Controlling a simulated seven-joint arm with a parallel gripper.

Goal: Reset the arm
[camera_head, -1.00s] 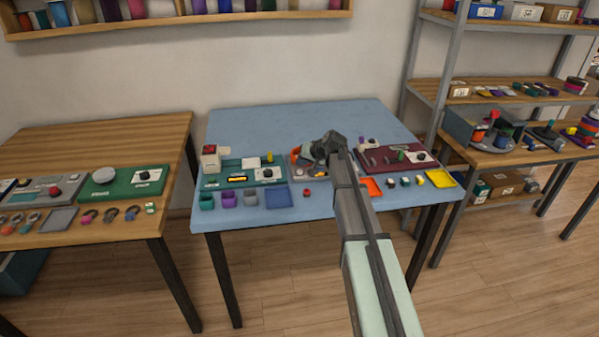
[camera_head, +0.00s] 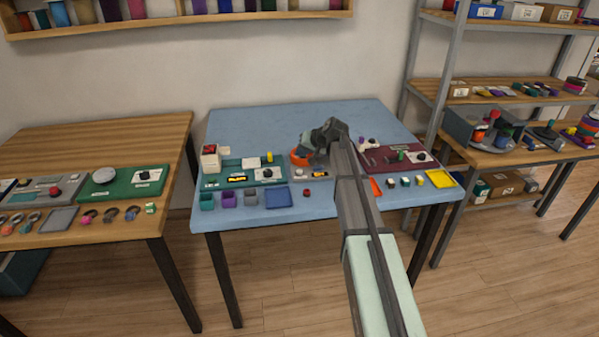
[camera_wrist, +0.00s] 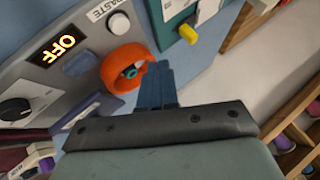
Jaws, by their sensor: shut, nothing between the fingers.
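My gripper (camera_wrist: 158,84) shows in the wrist view with its blue fingers together and nothing between them. The fingertips are close to the right side of an orange ring-like part (camera_wrist: 122,57) with a teal centre. I cannot tell whether they touch it. The ring is by a grey panel (camera_wrist: 45,95) with a lit OFF display (camera_wrist: 58,48) and a black knob (camera_wrist: 14,108). In the head view, my arm reaches over the blue table (camera_head: 285,118), and the orange ring (camera_head: 299,156) shows beside the wrist. The fingertips are hard to make out there.
A green panel (camera_head: 212,181) is to the left, with small bins and a blue tray (camera_head: 278,197) in front. A maroon panel (camera_head: 387,164) and a yellow tray (camera_head: 441,179) are to the right. The back of the blue table is clear.

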